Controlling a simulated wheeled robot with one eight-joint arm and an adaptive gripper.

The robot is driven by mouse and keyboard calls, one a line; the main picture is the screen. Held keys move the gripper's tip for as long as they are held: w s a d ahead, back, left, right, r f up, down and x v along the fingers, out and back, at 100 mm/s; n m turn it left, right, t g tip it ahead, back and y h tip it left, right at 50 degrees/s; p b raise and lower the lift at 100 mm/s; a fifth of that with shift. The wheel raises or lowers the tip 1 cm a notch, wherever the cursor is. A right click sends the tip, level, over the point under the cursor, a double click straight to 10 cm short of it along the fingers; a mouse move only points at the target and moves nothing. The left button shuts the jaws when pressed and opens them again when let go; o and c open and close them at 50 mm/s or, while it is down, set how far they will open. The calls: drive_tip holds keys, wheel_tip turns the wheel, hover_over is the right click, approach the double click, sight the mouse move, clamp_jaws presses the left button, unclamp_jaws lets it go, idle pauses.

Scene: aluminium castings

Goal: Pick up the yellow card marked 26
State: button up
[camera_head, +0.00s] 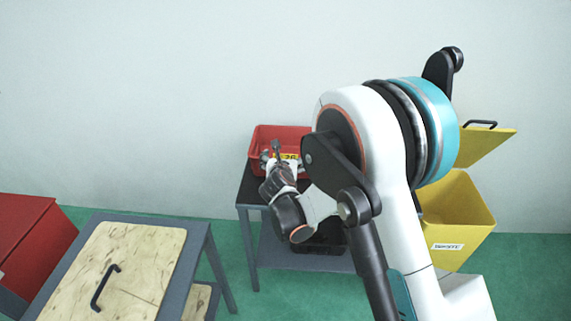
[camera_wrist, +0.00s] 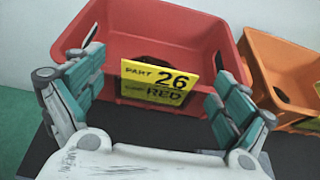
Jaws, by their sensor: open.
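The yellow card marked 26 (camera_wrist: 154,84) stands upright at the near wall of the red bin in the wrist view, reading "PART 26" and "RED". In the head view a small part of the card (camera_head: 289,156) shows above my gripper. My gripper (camera_wrist: 158,98) is open, with one finger on each side of the card and a gap to it on both sides. In the head view my gripper (camera_head: 270,158) is at the front of the red bin, partly hidden by my own arm.
The red bin (camera_wrist: 200,40) stands on a dark table (camera_head: 247,190), with an orange bin (camera_wrist: 272,50) to its right. A yellow container (camera_head: 455,215) with a raised lid is at the right. A wooden-topped stand (camera_head: 150,250) and a red box (camera_head: 30,235) are at the left.

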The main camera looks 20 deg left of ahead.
drive_tip(key=shift+c, duration=0.3)
drive_tip(key=c, duration=0.8)
drive_tip(key=shift+c, duration=0.2)
